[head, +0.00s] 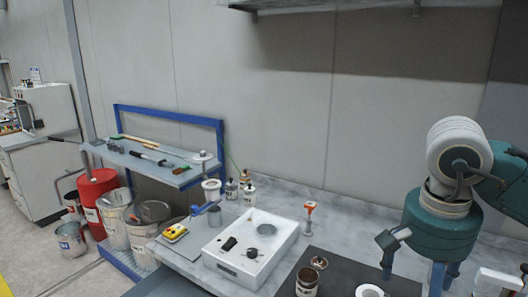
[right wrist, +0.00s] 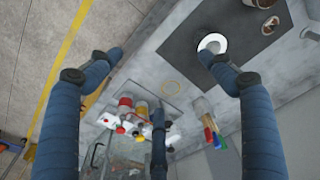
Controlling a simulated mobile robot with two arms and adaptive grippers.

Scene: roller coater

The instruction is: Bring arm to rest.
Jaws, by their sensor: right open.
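My right arm comes in from the right in the head view, teal with a white joint. Its gripper (head: 415,270) points down over the right part of the bench (head: 345,240). In the right wrist view the blue fingers of the right gripper (right wrist: 162,58) are spread wide, with nothing held between them. Beyond them lie the grey bench surface and part of the floor. My left gripper is not in either view.
A dark mat (head: 340,284) carries an open can (head: 306,284) and a white ring (head: 370,291), close to my right gripper. A white box-shaped device (head: 236,263) stands left of it. Brushes with coloured handles (right wrist: 209,128) and several containers show in the wrist view.

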